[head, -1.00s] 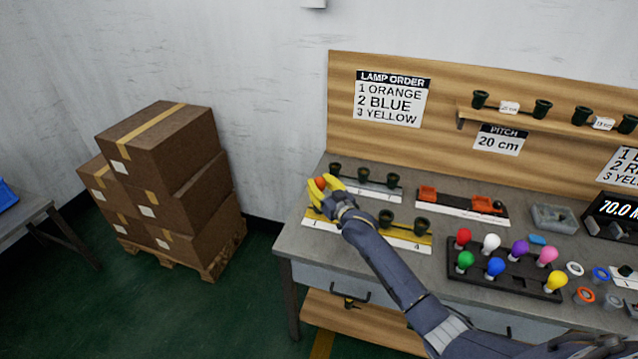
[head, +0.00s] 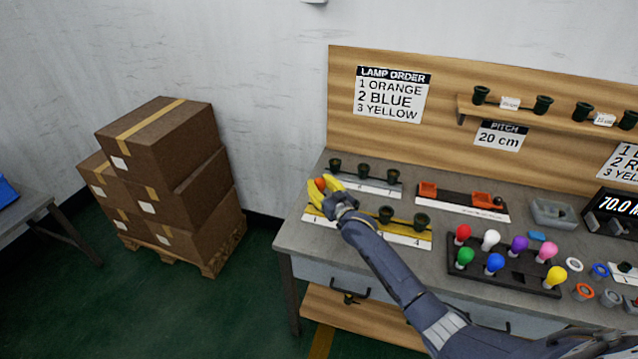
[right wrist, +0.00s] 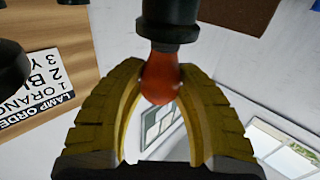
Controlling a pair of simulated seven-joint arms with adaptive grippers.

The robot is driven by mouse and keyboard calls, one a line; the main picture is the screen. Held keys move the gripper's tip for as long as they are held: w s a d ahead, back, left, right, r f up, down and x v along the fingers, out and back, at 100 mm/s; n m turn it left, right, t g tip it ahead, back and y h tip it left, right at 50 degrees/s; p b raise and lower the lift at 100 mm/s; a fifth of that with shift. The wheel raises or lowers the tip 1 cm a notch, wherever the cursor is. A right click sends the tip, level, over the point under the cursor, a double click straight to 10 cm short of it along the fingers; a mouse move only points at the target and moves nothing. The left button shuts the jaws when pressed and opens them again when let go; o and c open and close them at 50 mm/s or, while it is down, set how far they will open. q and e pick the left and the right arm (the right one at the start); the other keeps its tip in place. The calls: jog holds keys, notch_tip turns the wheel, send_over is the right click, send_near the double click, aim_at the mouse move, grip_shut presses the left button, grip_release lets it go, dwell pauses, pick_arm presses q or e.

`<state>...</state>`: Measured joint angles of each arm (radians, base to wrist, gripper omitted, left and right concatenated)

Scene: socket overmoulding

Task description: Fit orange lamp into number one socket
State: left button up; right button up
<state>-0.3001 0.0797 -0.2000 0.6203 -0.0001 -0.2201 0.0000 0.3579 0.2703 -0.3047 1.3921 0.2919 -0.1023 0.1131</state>
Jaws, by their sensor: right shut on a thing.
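The orange lamp (head: 320,183) is between the yellow fingers of my right gripper (head: 324,191), over the left end of the yellow socket rail (head: 408,240). In the right wrist view, the right gripper (right wrist: 160,78) is shut on the orange lamp (right wrist: 160,82). The lamp's narrow end meets a dark, cup-shaped socket (right wrist: 168,24); how deep it sits I cannot tell. In the head view the gripper hides the socket near the label 1. Two dark sockets (head: 386,215) (head: 421,221) show farther right on this rail. My left gripper is not in view.
A second rail with several dark sockets (head: 363,170) stands just behind. A black lamp tray (head: 513,268) with several coloured lamps is at right. An orange-and-black fixture (head: 462,195) lies between. A lamp order sign (head: 391,95) hangs on the back board.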

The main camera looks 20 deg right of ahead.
jog(key=o, duration=1.1)
jog(key=shift+s, duration=0.1)
jog(key=v, duration=1.1)
jog(key=shift+s+d, duration=0.2)
jog(key=shift+s, duration=0.2)
